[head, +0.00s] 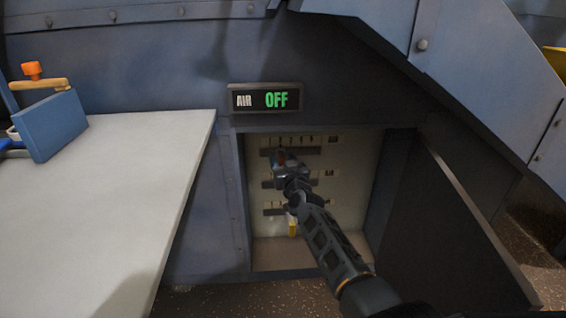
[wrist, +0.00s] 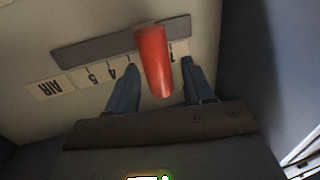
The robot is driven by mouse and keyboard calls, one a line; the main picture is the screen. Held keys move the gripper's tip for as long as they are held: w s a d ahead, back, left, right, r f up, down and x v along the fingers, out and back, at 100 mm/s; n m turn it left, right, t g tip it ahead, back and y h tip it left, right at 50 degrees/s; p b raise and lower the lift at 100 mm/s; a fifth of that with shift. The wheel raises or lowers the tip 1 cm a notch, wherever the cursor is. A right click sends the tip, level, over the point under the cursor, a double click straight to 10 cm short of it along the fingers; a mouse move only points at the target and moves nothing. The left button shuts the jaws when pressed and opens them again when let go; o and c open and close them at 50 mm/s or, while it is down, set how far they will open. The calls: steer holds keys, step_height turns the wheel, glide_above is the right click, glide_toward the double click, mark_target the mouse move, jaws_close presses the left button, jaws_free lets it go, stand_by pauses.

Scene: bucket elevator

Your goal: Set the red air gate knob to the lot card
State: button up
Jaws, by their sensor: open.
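The red air gate knob (wrist: 153,62) stands out from a dark slot on the panel in the wrist view. The scale beside it appears upside down, with an AIR label and marks 5, 4 and 1 readable; the knob hides marks between 4 and 1. My gripper (wrist: 162,78) is open, with one finger on each side of the knob. A gap shows on both sides. I cannot make out a lot card in either view.
A display (head: 265,98) above the cabinet reads AIR OFF. Lower slots and a yellow knob (head: 292,226) are on the same panel. The open door (head: 450,235) stands at right. A pale table (head: 120,190) with a blue box (head: 52,124) is at left.

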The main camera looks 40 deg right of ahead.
steer(key=p+v, duration=0.3)
steer(key=v, duration=0.4)
steer(key=shift+s+p, duration=0.4)
steer(key=shift+a, duration=0.15)
steer(key=s+a+f+n+y, duration=0.1)
steer(key=s+a+f, duration=0.1)
steer(key=s, duration=0.3)
steer(key=s+a+f, duration=0.3)
steer(key=s, duration=0.2)
steer(key=s+a+r+n+y, duration=0.1)
steer(key=s+a, duration=0.3)
steer(key=s, duration=0.6)
steer(key=s+a+r+n+y, duration=0.15)
steer(key=s+a, duration=0.35)
steer(key=s, duration=0.5)
steer(key=s+a+r+n+y, duration=0.15)
steer(key=s+a, duration=0.25)
steer(key=s, duration=0.6)
steer(key=s+a+r+g+y, duration=0.2)
steer(key=s+a+r, duration=0.3)
steer(key=s+r, duration=0.65)
step_height(320, 180, up, 23)
steer(key=p, duration=2.2)
steer(key=shift+s+f+p, duration=0.2)
steer(key=shift+s+p, duration=0.15)
